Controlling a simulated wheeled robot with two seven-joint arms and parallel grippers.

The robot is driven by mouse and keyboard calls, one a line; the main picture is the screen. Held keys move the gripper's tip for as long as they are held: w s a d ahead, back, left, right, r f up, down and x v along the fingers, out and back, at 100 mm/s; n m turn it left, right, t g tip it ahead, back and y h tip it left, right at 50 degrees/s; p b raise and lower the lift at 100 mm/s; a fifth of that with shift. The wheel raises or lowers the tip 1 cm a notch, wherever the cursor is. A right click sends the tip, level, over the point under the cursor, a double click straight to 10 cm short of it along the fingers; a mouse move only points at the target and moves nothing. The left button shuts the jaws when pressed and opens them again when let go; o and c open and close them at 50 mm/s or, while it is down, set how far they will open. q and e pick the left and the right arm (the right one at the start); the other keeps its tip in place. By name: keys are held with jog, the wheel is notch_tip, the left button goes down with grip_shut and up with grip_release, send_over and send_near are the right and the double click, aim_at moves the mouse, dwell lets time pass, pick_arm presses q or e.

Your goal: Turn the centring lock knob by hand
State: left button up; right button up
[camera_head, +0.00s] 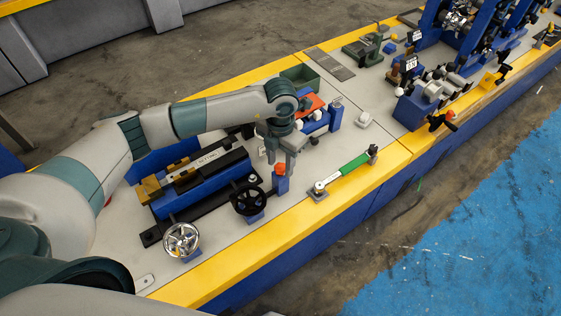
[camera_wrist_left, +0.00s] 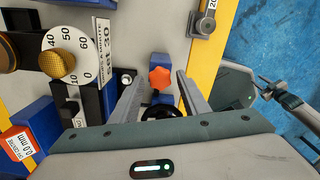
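The centring lock knob appears to be the orange-red star knob (camera_head: 280,169) on a small blue post near the front yellow edge of the bench. In the left wrist view the same star knob (camera_wrist_left: 160,77) lies between the fingertips as seen. My left gripper (camera_head: 281,160) points down at the post, its fingers apart with a gap on both sides of the knob. I cannot tell how far the tips are above it. A small forked end (camera_wrist_left: 264,89) on a grey arm, over the floor, looks like my right gripper; its fingers are too small to read.
A black handwheel (camera_head: 248,199) and a silver handwheel (camera_head: 181,240) stand left of the knob. A green-handled wrench (camera_head: 345,170) lies to the right. In the left wrist view a gold dial knob (camera_wrist_left: 57,64) and a red-orange readout (camera_wrist_left: 18,143) are at the left.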

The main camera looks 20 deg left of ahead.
pick_arm(q)
jog(key=shift+r, duration=0.1)
jog(key=shift+r+p, duration=0.5)
jog(key=shift+r, duration=0.45)
